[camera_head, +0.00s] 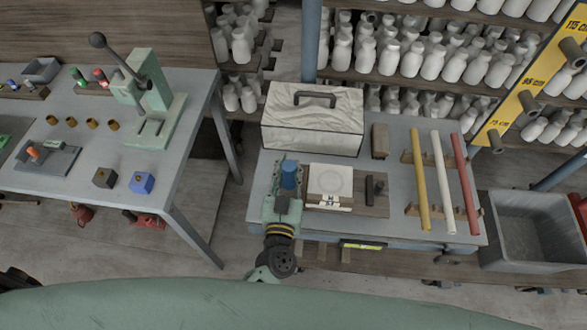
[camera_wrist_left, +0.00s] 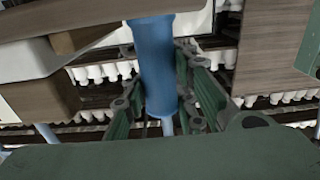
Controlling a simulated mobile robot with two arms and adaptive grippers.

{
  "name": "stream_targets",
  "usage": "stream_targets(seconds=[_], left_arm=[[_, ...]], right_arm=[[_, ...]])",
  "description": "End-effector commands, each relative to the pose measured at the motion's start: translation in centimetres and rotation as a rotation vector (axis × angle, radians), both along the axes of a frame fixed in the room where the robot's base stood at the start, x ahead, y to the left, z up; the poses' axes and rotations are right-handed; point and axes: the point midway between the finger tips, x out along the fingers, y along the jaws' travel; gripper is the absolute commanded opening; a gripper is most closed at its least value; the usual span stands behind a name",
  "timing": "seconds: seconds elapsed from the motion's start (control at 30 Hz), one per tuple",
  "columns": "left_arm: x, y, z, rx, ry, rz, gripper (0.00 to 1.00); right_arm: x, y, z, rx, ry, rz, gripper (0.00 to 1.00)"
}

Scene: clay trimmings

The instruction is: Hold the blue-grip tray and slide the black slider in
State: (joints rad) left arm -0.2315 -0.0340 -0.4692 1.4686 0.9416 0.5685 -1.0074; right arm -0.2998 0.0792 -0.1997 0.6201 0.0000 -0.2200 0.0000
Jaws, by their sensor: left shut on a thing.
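The wooden tray (camera_head: 372,209) lies on the grey table in the head view. A pale square slab (camera_head: 330,177) with a round mark sits on it. The black slider (camera_head: 375,188) is at its right part, apart from the slab. The blue grip (camera_head: 289,174) stands at its left side, and also shows large in the left wrist view (camera_wrist_left: 154,60). My left gripper (camera_head: 287,182) is shut on the blue grip, its green fingers on either side of it. The gripper covers the grip's lower part in the head view. My right gripper is not in view.
A pale box with a dark handle (camera_head: 313,118) stands behind the tray. A brown block (camera_head: 380,141) stands behind the slider. Yellow, white and red rods (camera_head: 438,180) lie on supports to the right. A grey bin (camera_head: 530,232) is beyond. A press (camera_head: 148,100) stands on the left table.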

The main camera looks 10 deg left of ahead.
Motion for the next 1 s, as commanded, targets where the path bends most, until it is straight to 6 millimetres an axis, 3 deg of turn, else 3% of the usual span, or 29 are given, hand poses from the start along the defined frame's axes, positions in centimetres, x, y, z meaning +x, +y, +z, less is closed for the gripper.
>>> stream_targets(seconds=[1.0], left_arm=[[1.5,3.7,-3.1,-0.006,-0.006,0.002,0.0]], right_arm=[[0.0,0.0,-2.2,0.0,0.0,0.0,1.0]])
